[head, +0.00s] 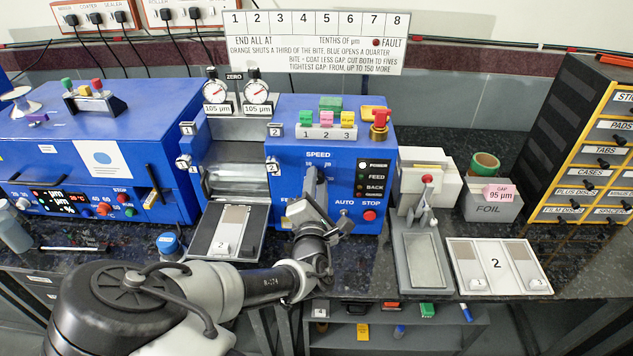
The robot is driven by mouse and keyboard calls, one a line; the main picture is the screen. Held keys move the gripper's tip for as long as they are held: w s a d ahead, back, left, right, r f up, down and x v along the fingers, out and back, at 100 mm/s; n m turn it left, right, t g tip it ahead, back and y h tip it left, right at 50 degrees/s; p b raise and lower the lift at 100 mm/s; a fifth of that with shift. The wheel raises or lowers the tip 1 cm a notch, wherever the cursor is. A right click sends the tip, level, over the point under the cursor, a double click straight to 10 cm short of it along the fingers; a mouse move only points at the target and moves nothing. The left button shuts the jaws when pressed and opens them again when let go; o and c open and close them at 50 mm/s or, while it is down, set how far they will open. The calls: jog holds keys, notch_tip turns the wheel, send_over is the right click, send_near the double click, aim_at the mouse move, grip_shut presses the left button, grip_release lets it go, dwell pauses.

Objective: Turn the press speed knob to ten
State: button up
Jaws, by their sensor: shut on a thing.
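The blue press (284,165) stands at the middle of the bench, with the SPEED label (318,155) on its front panel. My gripper (315,180) is at the panel just below that label, shut on the speed knob. My fingers and wrist hide the knob, so its pointer and most of its scale cannot be read. My arm reaches up to the panel from the lower left.
Two dials (257,92) reading 105 µm stand on the press. Right of my gripper are the red STOP button (370,215) and the POWER panel (373,180). A tray (229,237) lies left of my wrist, and a grey press stand (421,258) right.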

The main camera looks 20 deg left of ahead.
jog(key=shift+n, duration=1.6)
jog(key=o, duration=1.1)
jog(key=shift+c, duration=0.2)
jog(key=shift+s+f, duration=0.1)
